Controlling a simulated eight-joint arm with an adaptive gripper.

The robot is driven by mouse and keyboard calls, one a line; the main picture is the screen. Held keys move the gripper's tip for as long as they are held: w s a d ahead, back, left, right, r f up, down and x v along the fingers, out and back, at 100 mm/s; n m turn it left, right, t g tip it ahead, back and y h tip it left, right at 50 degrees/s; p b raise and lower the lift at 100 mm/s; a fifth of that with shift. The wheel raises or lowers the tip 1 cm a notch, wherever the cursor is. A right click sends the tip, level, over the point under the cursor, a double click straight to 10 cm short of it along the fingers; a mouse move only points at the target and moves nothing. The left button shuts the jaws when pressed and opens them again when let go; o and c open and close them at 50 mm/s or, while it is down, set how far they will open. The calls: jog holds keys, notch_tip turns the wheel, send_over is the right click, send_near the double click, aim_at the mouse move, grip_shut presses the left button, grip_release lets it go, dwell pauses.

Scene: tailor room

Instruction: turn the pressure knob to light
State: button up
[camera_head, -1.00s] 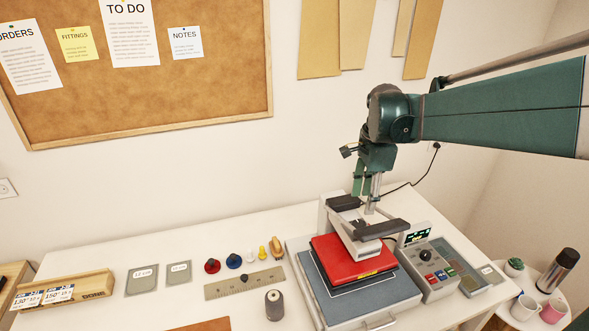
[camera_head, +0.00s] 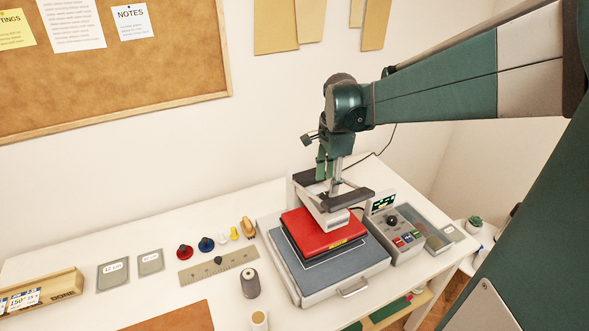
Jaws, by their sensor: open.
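The heat press (camera_head: 283,252) stands on the white table with a red upper plate (camera_head: 318,232) over a blue-grey lower bed. To its right is a grey control box with a small lit display (camera_head: 383,203). A round black knob (camera_head: 392,221) sits on its face above red, green and blue buttons (camera_head: 405,239). No pressure label or knob setting is readable. My gripper (camera_head: 331,186) points down over the rear of the press, left of the control box. It is open and appears empty. Its fingertips are partly lost against the press's dark handle and pale arm.
My arm crosses the upper right. A flat grey tray (camera_head: 438,241) lies right of the control box. Left of the press are a ruler-like plate (camera_head: 200,272), red and blue knobbed pieces (camera_head: 206,245), and a dark spool (camera_head: 250,285). A small potted plant (camera_head: 474,223) stands beyond the table's right edge.

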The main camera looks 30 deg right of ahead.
aim_at(327, 196)
jog(key=shift+w+f, duration=0.2)
jog(key=shift+f, duration=2.65)
jog(key=c, duration=0.9)
